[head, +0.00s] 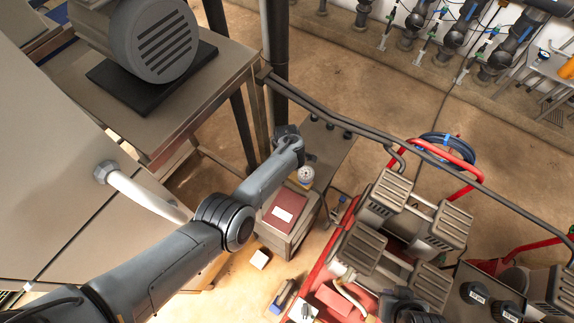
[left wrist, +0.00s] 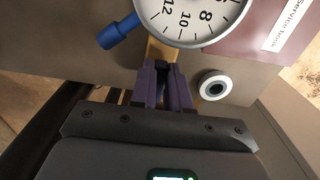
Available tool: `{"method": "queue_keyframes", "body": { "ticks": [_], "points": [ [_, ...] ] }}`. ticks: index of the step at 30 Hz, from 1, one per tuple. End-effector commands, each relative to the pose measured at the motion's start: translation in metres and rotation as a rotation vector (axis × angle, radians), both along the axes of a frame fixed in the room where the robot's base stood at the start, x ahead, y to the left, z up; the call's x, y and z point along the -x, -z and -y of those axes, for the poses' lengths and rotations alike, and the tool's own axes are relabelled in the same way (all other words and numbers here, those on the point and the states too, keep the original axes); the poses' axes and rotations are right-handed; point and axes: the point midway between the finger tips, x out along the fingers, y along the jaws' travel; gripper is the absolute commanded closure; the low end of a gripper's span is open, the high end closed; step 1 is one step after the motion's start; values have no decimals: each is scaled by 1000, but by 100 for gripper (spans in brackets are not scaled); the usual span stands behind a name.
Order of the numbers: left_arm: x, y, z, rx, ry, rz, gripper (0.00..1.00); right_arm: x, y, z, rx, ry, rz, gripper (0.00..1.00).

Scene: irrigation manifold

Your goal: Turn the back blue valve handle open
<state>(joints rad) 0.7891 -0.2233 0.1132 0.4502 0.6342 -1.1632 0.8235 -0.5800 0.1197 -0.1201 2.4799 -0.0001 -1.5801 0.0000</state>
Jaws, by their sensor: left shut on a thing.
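In the left wrist view a blue handle (left wrist: 117,32) sticks out at upper left beside a round white gauge (left wrist: 190,12). A brass-coloured part (left wrist: 160,50) runs below the gauge toward my left gripper (left wrist: 165,75). The purple-dark fingers are close together, shut on a small dark part there. The fingers mostly hide this part, so I cannot tell whether it is a valve handle. The blue handle is apart from the fingers. In the head view my left arm reaches over the back of the cabinet and hides its fingers. My right gripper's fingers are not visible.
A maroon service book (head: 282,211) lies on the cabinet (head: 283,242), with a white gauge (head: 306,176) behind it. A dark rail (head: 335,122) passes close by. A red-framed cart (head: 322,265) with grey ribbed units (head: 365,246) stands to the right.

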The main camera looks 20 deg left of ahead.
Motion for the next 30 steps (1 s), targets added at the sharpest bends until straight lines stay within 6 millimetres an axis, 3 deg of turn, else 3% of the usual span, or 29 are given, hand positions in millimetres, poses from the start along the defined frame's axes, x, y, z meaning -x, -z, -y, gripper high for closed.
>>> {"method": "queue_keyframes", "body": {
  "ticks": [1, 6, 17, 30],
  "points": [
    [0, 1, -1, -1, -3, -1, 83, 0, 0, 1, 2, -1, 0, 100],
    [0, 1, -1, -1, -2, 0, 58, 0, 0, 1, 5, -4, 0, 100],
    [0, -5, 0, -1, 0, 1, 58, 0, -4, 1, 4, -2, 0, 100],
    [0, -73, 0, -2, -2, 1, 58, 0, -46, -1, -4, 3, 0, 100]
  ]
}}
